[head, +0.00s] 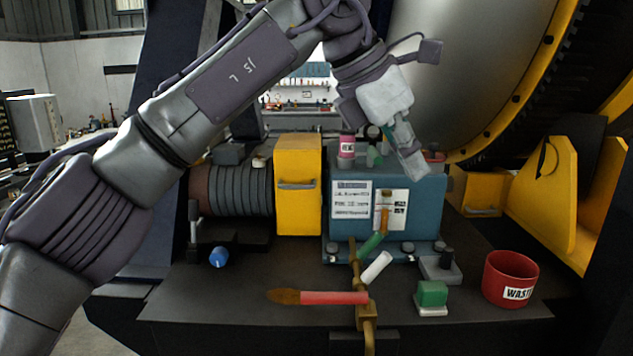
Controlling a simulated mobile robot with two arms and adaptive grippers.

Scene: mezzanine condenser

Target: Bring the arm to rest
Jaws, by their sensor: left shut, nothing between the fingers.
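My left arm comes in from the left, bends at the top and points down to the right. My left gripper (411,165) is shut and empty. In the picture it overlaps the top of the blue box (418,222), in front of the large metal drum (460,70). I cannot tell whether it touches the box. A pink labelled pot (346,150) stands on the blue box, left of the gripper. A small green object (374,157) is between them, partly hidden. My right gripper is not in view.
A red waste bin (508,275) stands at the right. A brass pipe (368,320) rises at the front middle.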

